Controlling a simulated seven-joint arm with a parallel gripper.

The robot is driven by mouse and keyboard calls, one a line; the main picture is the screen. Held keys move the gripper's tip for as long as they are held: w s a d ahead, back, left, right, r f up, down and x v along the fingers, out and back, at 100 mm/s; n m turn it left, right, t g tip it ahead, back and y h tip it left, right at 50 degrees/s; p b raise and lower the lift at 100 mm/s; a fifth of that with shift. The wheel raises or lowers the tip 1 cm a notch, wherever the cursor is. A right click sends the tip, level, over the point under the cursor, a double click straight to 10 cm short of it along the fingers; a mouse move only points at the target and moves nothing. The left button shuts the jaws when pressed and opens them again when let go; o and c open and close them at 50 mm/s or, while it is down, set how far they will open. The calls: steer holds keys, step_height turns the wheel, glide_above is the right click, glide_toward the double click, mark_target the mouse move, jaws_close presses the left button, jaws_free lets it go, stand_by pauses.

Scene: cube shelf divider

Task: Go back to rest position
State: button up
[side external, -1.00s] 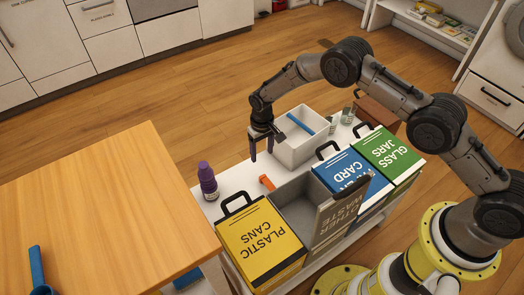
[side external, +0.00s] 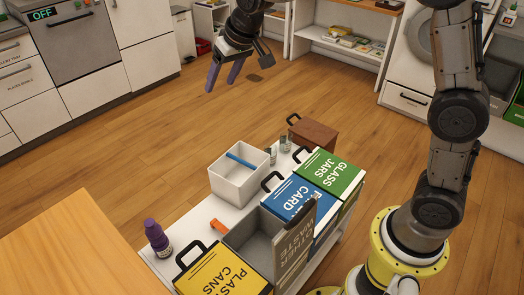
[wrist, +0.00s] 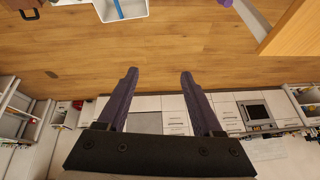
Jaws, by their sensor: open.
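My gripper (side external: 224,76) is raised high above the floor, beyond the white table with the bins. Its two purple fingers are apart with nothing between them. In the wrist view the gripper (wrist: 158,75) is open and empty over the wooden floor. My arm stretches up out of the top of the side view, so part of it is hidden.
A white box (side external: 238,182) with a blue stick stands on the white table (side external: 203,213). Beside it are yellow, grey, blue and green bins, a purple bottle (side external: 157,237) and an orange object (side external: 218,226). A wooden table (side external: 70,245) is at lower left. The floor below my gripper is clear.

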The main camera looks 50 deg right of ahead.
steer(key=s+d+r+t, duration=0.15)
steer(key=s+r, duration=0.25)
steer(key=s, duration=0.5)
steer(key=s+d+r, duration=0.3)
steer(key=s+r, duration=0.2)
steer(key=s, duration=0.4)
steer(key=s+f, duration=0.4)
steer(key=s, duration=0.4)
steer(key=s+d+f+n+g, duration=0.1)
steer(key=s+f, duration=0.4)
steer(key=s, duration=0.3)
steer(key=shift+s+f+h, duration=0.2)
steer(key=shift+f+h, duration=0.1)
